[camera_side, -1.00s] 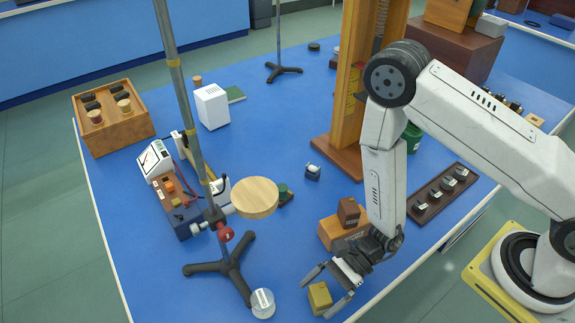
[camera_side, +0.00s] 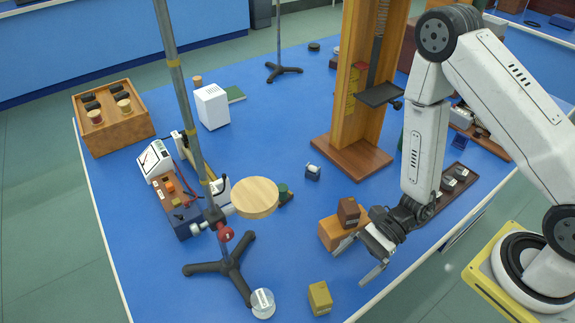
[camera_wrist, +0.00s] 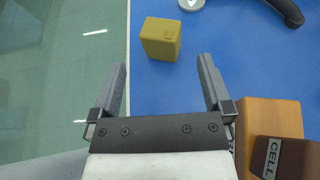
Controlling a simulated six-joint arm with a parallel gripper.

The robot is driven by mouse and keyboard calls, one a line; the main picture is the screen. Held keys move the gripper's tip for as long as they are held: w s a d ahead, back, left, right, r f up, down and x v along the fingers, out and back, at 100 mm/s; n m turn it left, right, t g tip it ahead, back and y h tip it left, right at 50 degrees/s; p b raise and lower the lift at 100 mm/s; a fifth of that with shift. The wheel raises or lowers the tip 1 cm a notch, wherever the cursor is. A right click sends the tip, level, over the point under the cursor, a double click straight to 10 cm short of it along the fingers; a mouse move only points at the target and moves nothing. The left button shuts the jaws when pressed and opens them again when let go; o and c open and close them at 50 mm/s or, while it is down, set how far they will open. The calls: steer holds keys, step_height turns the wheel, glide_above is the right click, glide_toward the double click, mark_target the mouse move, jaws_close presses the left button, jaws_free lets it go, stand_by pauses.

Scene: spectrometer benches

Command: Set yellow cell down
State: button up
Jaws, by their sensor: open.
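The yellow cell (camera_side: 320,298) is a small mustard block standing on the blue table near its front edge. In the wrist view the cell (camera_wrist: 161,39) lies beyond my fingertips, apart from them, with blue table around it. My gripper (camera_side: 361,261) is open and empty, to the right of the cell and raised above the table in the side view. In the wrist view my gripper (camera_wrist: 160,75) shows both fingers spread wide with nothing between them.
A brown cell (camera_side: 348,212) sits on an orange-brown wooden block (camera_side: 336,233) close beside my gripper. A retort stand's black base (camera_side: 222,266) and a clear round disc (camera_side: 262,303) are left of the yellow cell. The table edge is near.

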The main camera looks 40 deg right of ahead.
steer(key=shift+v, duration=1.6)
steer(key=s+d+r+n+g+h, duration=0.2)
steer(key=d+r+n+g+h, duration=0.2)
steer(key=d+r+n+h, duration=0.45)
steer(key=w+d+r+n+t+h, duration=0.4)
steer(key=w+n+t+h, duration=0.1)
steer(key=n, duration=0.4)
steer(key=shift+w+r+n+t, duration=0.3)
steer(key=shift+w+t, duration=0.4)
steer(key=shift+w, duration=0.45)
